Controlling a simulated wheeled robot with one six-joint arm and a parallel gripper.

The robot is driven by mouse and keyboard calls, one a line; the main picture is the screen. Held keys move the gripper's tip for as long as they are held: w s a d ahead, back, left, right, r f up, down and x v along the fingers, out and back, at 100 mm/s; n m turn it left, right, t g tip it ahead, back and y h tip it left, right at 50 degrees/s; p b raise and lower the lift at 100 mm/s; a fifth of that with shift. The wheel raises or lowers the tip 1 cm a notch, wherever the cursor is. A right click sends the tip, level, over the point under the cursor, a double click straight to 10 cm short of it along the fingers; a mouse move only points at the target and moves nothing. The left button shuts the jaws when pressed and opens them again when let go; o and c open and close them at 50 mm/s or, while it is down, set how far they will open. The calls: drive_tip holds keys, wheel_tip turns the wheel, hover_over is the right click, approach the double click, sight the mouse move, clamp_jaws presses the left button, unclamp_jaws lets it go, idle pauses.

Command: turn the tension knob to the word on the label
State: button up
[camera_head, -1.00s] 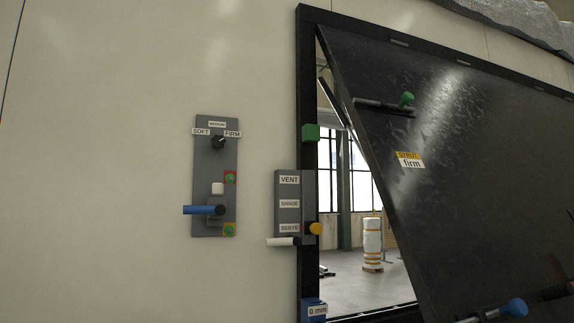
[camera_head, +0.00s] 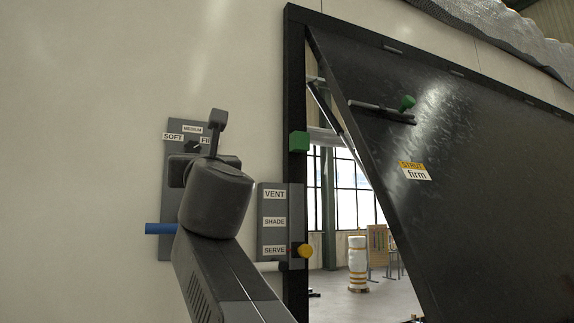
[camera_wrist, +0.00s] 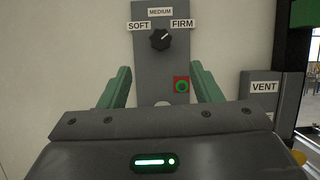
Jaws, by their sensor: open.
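The black tension knob (camera_wrist: 160,39) sits on a grey panel (camera_wrist: 146,68) on the wall. Labels around it read SOFT (camera_wrist: 138,26) at left, MEDIUM (camera_wrist: 160,12) above and FIRM (camera_wrist: 182,23) at right. Its white mark points up and right, toward FIRM. In the head view the knob (camera_head: 193,147) shows beside my arm. A yellow and white strut label (camera_head: 415,171) on the dark hatch reads "firm". My gripper (camera_wrist: 160,82) is open and empty, its green fingers apart, below the knob in the wrist view.
A red-framed green button (camera_wrist: 181,86) is below the knob, near the right finger. A blue handle (camera_head: 160,229) sticks out lower left. A VENT/SHADE/SERVE panel (camera_head: 273,207) with a yellow knob (camera_head: 305,251) stands right, beside the tilted open hatch (camera_head: 470,130).

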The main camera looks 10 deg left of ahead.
sight(193, 150)
drive_tip(key=shift+h, duration=0.3)
drive_tip(key=p+x, duration=0.3)
drive_tip(key=x, duration=1)
drive_tip(key=shift+a+p, duration=0.1)
drive_tip(key=shift+p, duration=0.25)
drive_tip(key=shift+c, duration=0.2)
drive_tip(key=c, duration=1)
